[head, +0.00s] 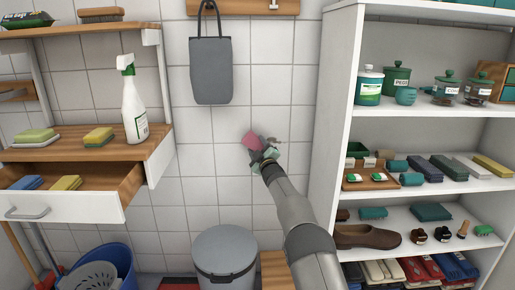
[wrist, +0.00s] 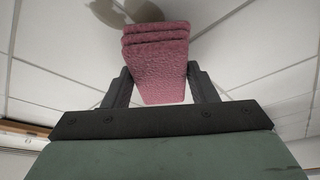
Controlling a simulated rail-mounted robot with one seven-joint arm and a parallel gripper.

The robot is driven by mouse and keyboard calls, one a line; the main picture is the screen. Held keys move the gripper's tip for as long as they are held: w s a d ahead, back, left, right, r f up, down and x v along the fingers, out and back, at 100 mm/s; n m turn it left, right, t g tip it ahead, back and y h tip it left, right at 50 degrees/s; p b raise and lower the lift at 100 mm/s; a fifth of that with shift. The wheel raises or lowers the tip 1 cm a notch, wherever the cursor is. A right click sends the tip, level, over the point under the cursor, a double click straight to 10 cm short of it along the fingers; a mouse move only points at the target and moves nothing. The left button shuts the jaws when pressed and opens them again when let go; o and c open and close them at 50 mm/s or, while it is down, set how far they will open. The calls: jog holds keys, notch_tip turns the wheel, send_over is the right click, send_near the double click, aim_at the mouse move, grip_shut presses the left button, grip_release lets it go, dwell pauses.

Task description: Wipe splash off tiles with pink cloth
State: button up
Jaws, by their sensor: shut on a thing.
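The pink cloth (head: 251,139) is folded and held up against the white tiled wall (head: 203,160) in the head view. My gripper (head: 264,150) is shut on it. In the wrist view the pink cloth (wrist: 158,60) sits between the two dark fingers (wrist: 160,90), its folded end towards the tiles. Whether the cloth touches the tiles is hard to tell. In the head view I cannot make out the splash.
A grey bag (head: 211,72) hangs on the wall above left of my gripper. A white shelf unit (head: 340,110) with jars, cloths and shoes stands close on the right. An open drawer (head: 65,207), a spray bottle (head: 134,108) and a grey bin (head: 225,262) are on the left and below.

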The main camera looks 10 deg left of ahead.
jog(key=shift+w+a+p, duration=0.1)
jog(key=shift+w+p, duration=0.55)
jog(key=shift+w, duration=0.1)
dwell(1.3)
jog(key=shift+w+p, duration=0.4)
jog(key=shift+p, duration=0.6)
dwell(0.7)
